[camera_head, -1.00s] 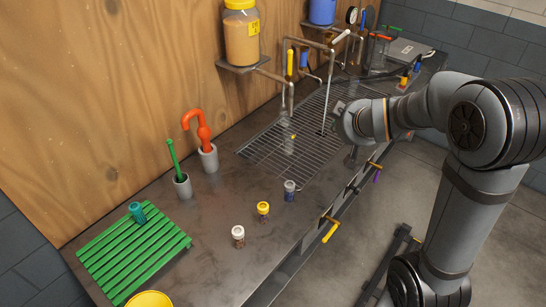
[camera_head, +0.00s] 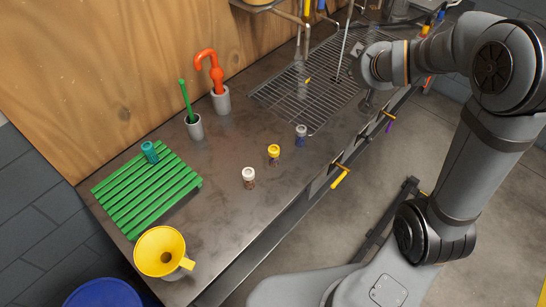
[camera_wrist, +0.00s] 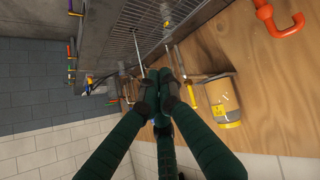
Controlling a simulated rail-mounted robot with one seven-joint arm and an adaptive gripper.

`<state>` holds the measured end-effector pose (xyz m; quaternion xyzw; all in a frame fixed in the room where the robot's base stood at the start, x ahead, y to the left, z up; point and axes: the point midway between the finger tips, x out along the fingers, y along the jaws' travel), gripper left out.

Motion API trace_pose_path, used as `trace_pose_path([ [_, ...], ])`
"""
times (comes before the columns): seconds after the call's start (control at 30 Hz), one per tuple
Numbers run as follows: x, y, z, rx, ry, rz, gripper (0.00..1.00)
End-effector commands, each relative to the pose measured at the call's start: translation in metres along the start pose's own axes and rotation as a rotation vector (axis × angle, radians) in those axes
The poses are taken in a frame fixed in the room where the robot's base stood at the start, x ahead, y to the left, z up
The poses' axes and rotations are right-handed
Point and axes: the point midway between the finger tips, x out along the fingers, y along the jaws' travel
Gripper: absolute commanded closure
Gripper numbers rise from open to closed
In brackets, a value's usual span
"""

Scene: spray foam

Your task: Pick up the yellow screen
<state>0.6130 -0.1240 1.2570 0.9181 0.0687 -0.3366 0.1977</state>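A yellow round funnel-shaped piece (camera_head: 178,238) with a dark centre sits at the near left end of the metal bench, over what looks like a grey cup. It is the only large yellow round piece in the head view; I cannot tell for sure whether it is the yellow screen. It does not show in the wrist view. My gripper (camera_wrist: 159,88) has its dark green fingertips together with nothing visible between them.
Between them on the bench (camera_head: 225,180) stand white-capped (camera_head: 249,179), yellow-capped (camera_head: 274,154) and dark-bodied (camera_head: 301,136) small jars. A green slatted rack (camera_head: 150,195) holds a teal cap (camera_head: 150,152). Green (camera_head: 187,103) and orange (camera_head: 212,70) tools stand in grey cups. A blue drum (camera_head: 103,295) is below.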

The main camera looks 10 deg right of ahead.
Motion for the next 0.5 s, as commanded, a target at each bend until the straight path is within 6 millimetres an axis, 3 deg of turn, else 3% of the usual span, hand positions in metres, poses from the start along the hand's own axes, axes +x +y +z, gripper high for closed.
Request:
trace_pose_path([
  [0.33,0.0000,0.0000,0.0000,0.000,0.000,0.000,1.00],
  [0.5,0.0000,0.0000,0.0000,0.000,0.000,0.000,0.89],
])
